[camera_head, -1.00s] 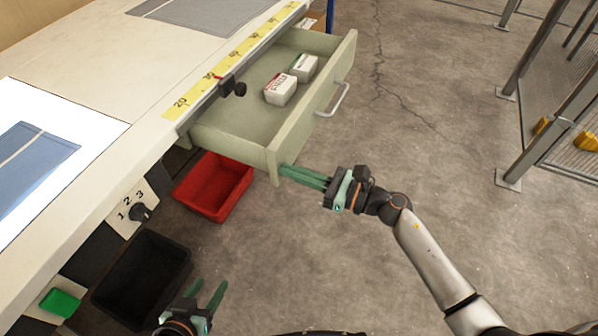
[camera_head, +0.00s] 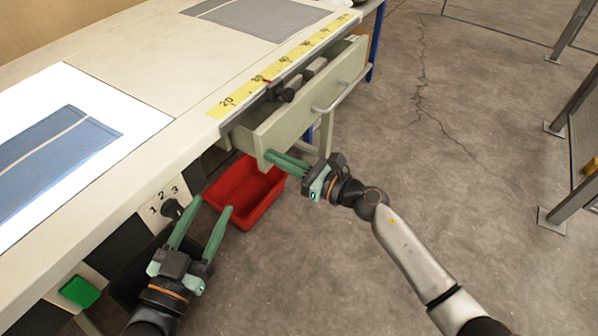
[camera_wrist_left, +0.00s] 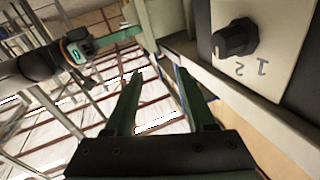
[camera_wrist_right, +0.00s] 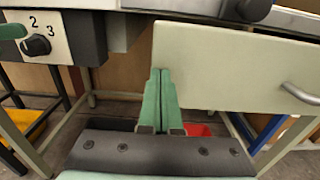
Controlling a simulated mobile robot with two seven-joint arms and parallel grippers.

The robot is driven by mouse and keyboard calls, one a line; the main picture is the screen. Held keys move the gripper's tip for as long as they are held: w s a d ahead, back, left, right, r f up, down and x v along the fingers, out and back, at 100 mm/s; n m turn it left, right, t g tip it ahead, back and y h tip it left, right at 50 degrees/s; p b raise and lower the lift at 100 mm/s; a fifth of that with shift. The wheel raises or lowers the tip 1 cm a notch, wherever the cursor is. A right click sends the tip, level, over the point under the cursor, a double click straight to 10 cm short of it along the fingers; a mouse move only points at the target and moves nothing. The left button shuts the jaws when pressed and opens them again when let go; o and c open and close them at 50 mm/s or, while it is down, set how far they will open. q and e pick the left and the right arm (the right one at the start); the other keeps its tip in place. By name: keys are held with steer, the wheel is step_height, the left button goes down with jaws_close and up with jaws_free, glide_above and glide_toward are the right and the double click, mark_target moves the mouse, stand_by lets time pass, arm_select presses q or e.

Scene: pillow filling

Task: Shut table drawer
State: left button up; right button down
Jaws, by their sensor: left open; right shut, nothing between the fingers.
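The table drawer (camera_head: 300,112) is pale green with a metal handle (camera_head: 341,96). It stands partly pulled out from under the table (camera_head: 130,120). Its front panel also shows in the right wrist view (camera_wrist_right: 235,70). My right gripper (camera_head: 272,157) is shut and empty, its fingertips at the near left end of the drawer front. In the right wrist view its fingers (camera_wrist_right: 160,78) overlap the left edge of the front; I cannot be sure of contact. My left gripper (camera_head: 212,205) is open and empty, below the table edge, near the numbered knob (camera_head: 172,208).
A red bin (camera_head: 245,192) stands on the floor below the drawer. A black knob (camera_head: 287,95) sticks out from the table edge above the drawer. A green button (camera_head: 80,291) is at lower left. Metal fencing (camera_head: 570,140) stands at right; the floor between is clear.

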mark_target(251, 146)
steer(key=b+x, duration=0.1)
steer(key=x, duration=0.3)
steer(key=shift+a+f, duration=0.1)
steer(key=b+x, duration=0.1)
steer(key=x, duration=0.1)
steer(key=shift+w+a, duration=0.25)
arm_select(q)
steer(key=s+r+m+t+h, duration=0.2)
steer(key=s+r+m+h, duration=0.1)
steer(key=r, duration=0.4)
steer(key=s+d+r+m+t+h, duration=0.1)
steer(key=s+r+m+t+h, duration=0.1)
steer(key=r+h, duration=0.3)
steer(key=shift+s+d+r+m+t+b, duration=0.3)
steer(key=shift+s+r+m, duration=0.25)
steer(key=shift+r, duration=1.15)
arm_select(e)
steer(key=shift+w+a, duration=0.15)
steer(key=shift+a, duration=0.05)
